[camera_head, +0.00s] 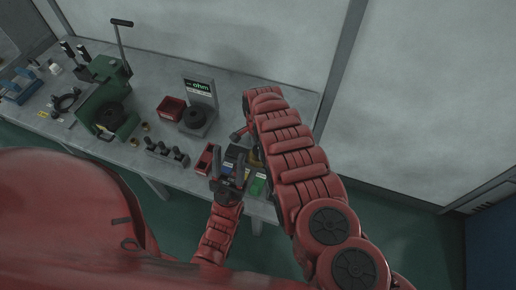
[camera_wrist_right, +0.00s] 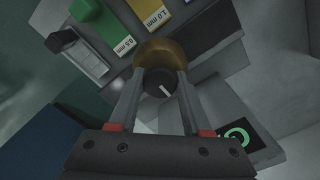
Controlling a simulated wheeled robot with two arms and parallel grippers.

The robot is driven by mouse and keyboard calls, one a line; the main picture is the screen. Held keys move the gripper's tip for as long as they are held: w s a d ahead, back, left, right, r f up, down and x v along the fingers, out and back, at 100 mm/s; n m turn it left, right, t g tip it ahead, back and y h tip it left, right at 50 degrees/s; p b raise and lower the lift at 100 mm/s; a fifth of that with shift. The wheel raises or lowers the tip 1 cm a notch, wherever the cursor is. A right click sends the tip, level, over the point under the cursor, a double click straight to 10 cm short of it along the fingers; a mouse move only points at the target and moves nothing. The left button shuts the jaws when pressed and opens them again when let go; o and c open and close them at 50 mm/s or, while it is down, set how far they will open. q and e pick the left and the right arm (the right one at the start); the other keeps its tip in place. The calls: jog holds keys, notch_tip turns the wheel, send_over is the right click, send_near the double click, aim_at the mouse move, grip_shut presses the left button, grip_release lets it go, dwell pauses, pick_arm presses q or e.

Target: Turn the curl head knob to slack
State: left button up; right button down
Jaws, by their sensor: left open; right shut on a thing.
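In the right wrist view, a round black knob (camera_wrist_right: 159,83) with a white pointer line sits in front of a rounded brass-coloured part (camera_wrist_right: 160,54). My right gripper (camera_wrist_right: 158,86) is shut on the knob, one grey finger on each side. The pointer line slants toward the lower right in that view. In the head view my right arm covers the knob and the right gripper; only a bit of the brass part (camera_head: 255,156) shows beside the arm. My left gripper (camera_head: 228,165) is open and empty, over the bench's front edge by the small bins.
Green and yellow blocks marked 0.5 mm (camera_wrist_right: 102,30) and 1.0 mm (camera_wrist_right: 155,12) lie close to the knob. A wall stands behind.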

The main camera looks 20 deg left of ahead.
jog(key=shift+n, duration=0.9)
jog(key=n+b, duration=0.1)
jog(key=n, duration=0.1)
jog(key=shift+f+n+b, duration=0.15)
jog(key=shift+n+b, duration=0.15)
jog(key=shift+b, duration=0.05)
jog(key=n+b, duration=0.2)
jog(key=n, duration=0.1)
jog(key=shift+n+b, duration=0.3)
jog(key=n+b, duration=0.2)
jog(key=n, duration=0.1)
jog(key=shift+n, duration=0.3)
jog(key=n+b, duration=0.2)
jog(key=n, duration=0.1)
jog(key=shift+n, duration=0.4)
jog(key=n+b, duration=0.1)
jog(key=n, duration=0.2)
jog(key=shift+n, duration=1.2)
jog(key=n+b, duration=0.2)
jog(key=n, duration=0.1)
jog(key=shift+n, duration=0.3)
jog(key=n+b, duration=0.2)
jog(key=n, duration=0.1)
jog(key=shift+f+b, duration=0.1)
jog(key=shift+b, duration=0.2)
jog(key=shift+n+b, duration=0.75)
jog(key=shift+n, duration=0.15)
jog(key=shift+r, duration=0.2)
